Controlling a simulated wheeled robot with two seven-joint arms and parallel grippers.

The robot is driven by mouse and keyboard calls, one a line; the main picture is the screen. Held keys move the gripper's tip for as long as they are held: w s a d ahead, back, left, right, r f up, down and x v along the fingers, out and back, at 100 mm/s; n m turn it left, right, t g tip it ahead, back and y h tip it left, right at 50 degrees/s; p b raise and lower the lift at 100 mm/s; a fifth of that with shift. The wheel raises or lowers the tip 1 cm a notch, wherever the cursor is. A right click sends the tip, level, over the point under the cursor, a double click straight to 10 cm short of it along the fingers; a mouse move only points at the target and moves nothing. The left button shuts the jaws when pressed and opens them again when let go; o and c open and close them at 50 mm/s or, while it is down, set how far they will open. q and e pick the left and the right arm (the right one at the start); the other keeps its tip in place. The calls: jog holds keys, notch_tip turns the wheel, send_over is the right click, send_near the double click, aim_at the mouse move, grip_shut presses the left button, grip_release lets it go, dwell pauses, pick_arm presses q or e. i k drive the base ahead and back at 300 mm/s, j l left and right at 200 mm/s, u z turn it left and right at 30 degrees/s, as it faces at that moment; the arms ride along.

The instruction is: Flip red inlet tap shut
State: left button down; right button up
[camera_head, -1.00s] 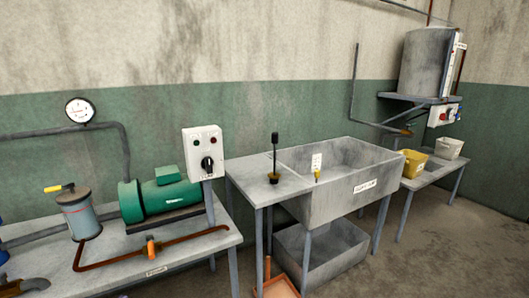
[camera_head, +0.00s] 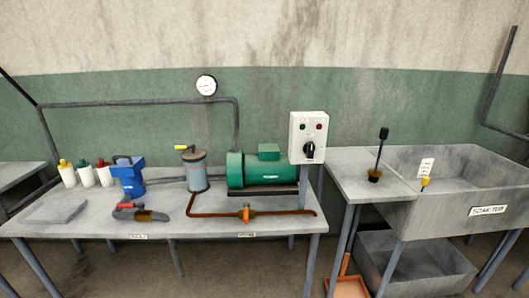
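No tap in this view is plainly a red inlet tap. A brown pipe (camera_head: 285,212) on the bench carries a small orange-red handle (camera_head: 246,213), which may be the tap; its open or shut position is too small to tell. A grey cylinder (camera_head: 195,172) with a yellow lever (camera_head: 184,148) stands behind the pipe's left end. A red-and-dark fitting with a brown end (camera_head: 150,216) lies further left; I cannot tell what it is. Neither of my grippers is in view.
The bench (camera_head: 80,228) also holds a green motor (camera_head: 268,174), a blue container (camera_head: 128,178) and several white bottles. A switch box (camera_head: 308,135) stands at its right end. Right of it is a stone soak tub (camera_head: 450,205). A gauge (camera_head: 206,85) is on the wall.

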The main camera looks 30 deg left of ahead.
aim_at(141, 205)
jog(key=u, duration=1.95)
jog(key=i+l+u, duration=0.7)
jog(key=i+l, duration=0.25)
